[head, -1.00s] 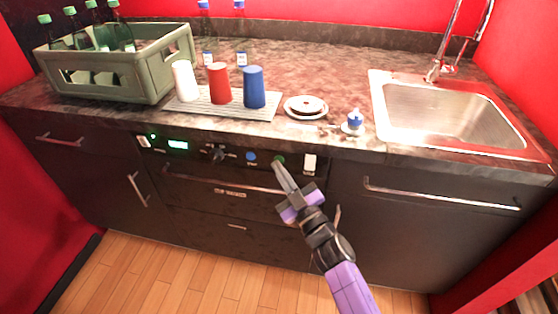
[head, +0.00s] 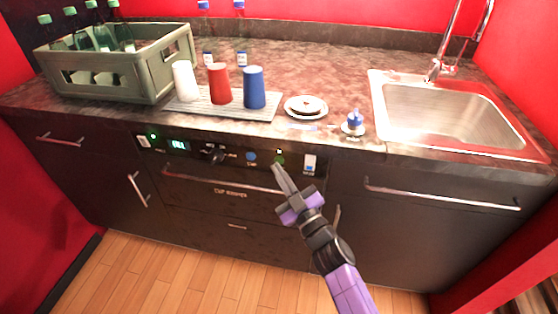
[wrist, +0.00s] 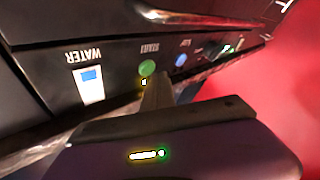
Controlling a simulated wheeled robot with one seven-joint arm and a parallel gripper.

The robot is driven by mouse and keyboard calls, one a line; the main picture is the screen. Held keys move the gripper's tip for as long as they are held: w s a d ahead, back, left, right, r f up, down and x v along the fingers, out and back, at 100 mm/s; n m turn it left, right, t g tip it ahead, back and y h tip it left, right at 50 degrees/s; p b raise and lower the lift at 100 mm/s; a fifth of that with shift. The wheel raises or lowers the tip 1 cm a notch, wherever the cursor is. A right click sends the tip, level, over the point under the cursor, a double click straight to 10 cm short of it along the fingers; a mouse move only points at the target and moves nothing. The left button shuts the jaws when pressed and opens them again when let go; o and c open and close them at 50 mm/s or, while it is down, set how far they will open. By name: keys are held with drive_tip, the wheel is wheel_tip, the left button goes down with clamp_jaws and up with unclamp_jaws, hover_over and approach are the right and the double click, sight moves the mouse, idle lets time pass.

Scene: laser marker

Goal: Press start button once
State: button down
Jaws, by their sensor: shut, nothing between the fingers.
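The start button (head: 280,160) is a round green button on the dark control panel below the counter edge. In the wrist view the green button (wrist: 147,67) carries the label START, upside down. My gripper (head: 277,167) is shut and empty, its fingertips just below and in front of the button in the head view. In the wrist view the fingertips (wrist: 158,78) point at the panel close beside the button. A small gap seems to lie between them, but I cannot tell for sure whether they touch.
A blue button (head: 251,156) sits left of the green one. A WATER switch (head: 310,164) with a blue patch is to the right. A lit green display (head: 178,145) is farther left. A drawer handle (head: 222,181) runs below. Cups (head: 253,87) and a sink (head: 445,112) are above.

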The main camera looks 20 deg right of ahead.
drive_tip(key=shift+s+a, duration=0.15)
drive_tip(key=shift+s, duration=0.1)
drive_tip(key=shift+s+a, duration=0.75)
drive_tip(key=shift+s, duration=0.25)
drive_tip(key=shift+s+a, duration=0.7)
drive_tip(key=shift+s, duration=0.25)
drive_tip(key=s+r+m+g+h+p, duration=0.1)
drive_tip(key=s+r+m+g+p, duration=0.2)
drive_tip(key=s, duration=1.7)
drive_tip(key=s+r+m+g+h+p, duration=0.1)
drive_tip(key=s+r+m+g+p, duration=0.2)
drive_tip(key=s, duration=1.8)
wheel_tip(320, 180, up, 2)
drive_tip(key=shift+s+d+r+m+h+p, duration=0.25)
drive_tip(key=shift+m+p, duration=0.25)
drive_tip(key=shift+p, duration=0.3)
